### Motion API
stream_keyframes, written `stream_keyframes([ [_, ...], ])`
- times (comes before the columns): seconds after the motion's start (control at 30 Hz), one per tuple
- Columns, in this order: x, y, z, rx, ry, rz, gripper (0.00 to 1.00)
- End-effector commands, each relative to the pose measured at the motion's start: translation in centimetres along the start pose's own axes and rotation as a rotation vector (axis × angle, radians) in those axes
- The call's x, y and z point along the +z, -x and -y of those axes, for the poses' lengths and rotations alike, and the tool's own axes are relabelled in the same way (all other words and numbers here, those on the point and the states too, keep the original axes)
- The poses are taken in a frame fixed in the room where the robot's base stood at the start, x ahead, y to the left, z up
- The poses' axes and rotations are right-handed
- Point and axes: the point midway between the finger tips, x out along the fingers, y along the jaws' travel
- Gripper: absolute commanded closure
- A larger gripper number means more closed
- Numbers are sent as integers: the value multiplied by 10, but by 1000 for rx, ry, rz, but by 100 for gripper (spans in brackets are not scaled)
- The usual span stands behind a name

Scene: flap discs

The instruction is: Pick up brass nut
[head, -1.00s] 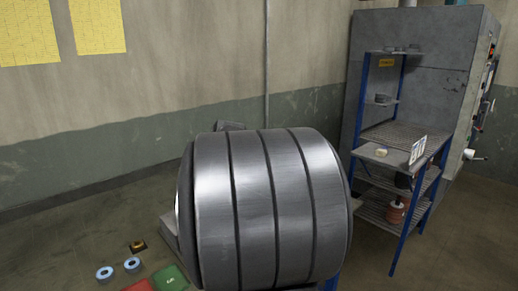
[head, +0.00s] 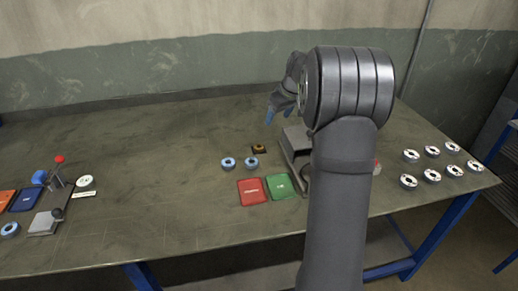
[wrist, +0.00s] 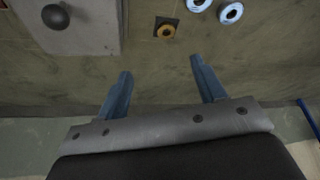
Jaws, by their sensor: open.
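The brass nut (head: 259,148) lies on a small dark square on the table, just behind two blue rings. In the wrist view the nut (wrist: 166,31) shows as a golden ring near the top edge, beyond my fingertips. My gripper (wrist: 161,66) is open with nothing between its two blue fingers. In the head view my gripper (head: 282,103) is above the table, up and to the right of the nut. My arm hides part of the table to the right.
Blue rings (head: 228,163) (head: 251,163) lie close to the nut. A red tray (head: 252,191) and a green tray (head: 280,187) are in front. A grey fixture (head: 294,142) stands right of the nut. Several discs (head: 432,153) lie far right. The table's middle left is clear.

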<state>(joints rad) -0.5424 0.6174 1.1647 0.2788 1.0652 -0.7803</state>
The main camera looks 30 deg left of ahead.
Motion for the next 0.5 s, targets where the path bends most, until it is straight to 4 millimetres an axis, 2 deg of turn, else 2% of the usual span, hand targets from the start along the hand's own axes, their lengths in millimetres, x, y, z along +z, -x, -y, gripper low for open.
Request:
stream_keyframes([
  [0.03,-8,-10,5,-9,19,1,37],
  [0.13,-15,-20,9,-16,38,0,37],
  [0.27,-16,-37,11,-19,42,2,37],
  [0.5,-16,-90,11,-19,40,2,37],
])
